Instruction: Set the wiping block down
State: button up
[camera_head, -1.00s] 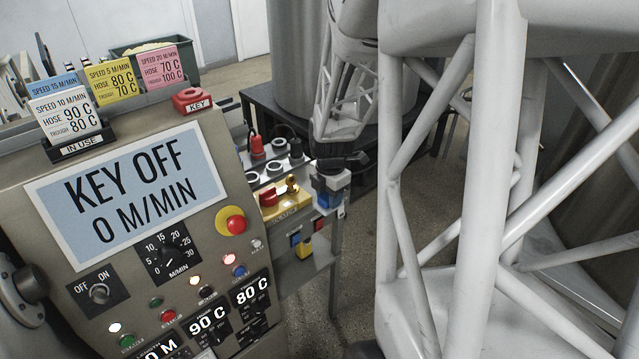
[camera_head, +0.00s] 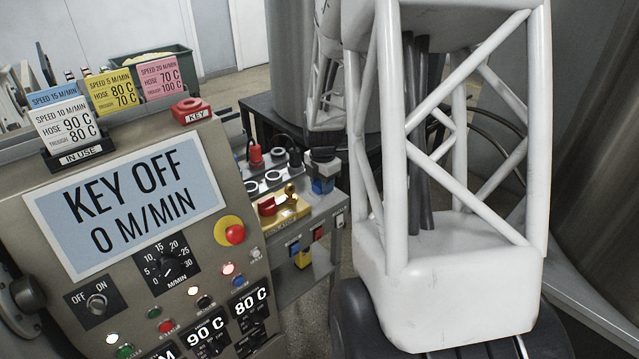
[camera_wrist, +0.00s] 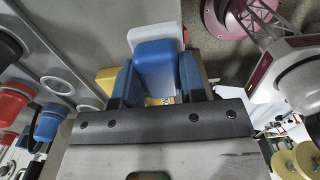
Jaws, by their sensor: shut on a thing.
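The wiping block is blue with a pale grey-white part. In the wrist view the block (camera_wrist: 156,62) is between the two dark blue fingers of my gripper (camera_wrist: 158,80), which is shut on it. In the head view the block (camera_head: 322,186) shows small at the right end of the control shelf (camera_head: 342,200), with the dark gripper (camera_head: 322,154) just above it. I cannot tell whether its underside touches the shelf. My near arm link covers the area to the right of it.
White rings (camera_head: 272,176) and red plugs (camera_head: 256,155) stand left of the block. A yellow plate with a red switch (camera_head: 268,207) is in front of them. The panel (camera_head: 128,205) reads KEY OFF, 0 M/MIN. A red key holder (camera_head: 192,110) tops it.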

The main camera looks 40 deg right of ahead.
aim_at(319, 183)
jog(key=shift+w+d+f, duration=0.1)
jog(key=shift+w+d, duration=0.4)
jog(key=shift+w, duration=0.25)
jog(key=shift+w+d+f, duration=0.1)
jog(key=shift+w+d, duration=0.4)
jog(key=shift+w, duration=0.3)
jog(key=shift+w+d+f, duration=0.1)
jog(key=shift+w+d, duration=0.4)
jog(key=shift+w, duration=0.25)
jog(key=shift+f, duration=1.75)
jog(key=shift+f, duration=0.15)
jog(key=o, duration=0.9)
notch_tip(319, 183, up, 12)
jog(key=shift+r, duration=0.15)
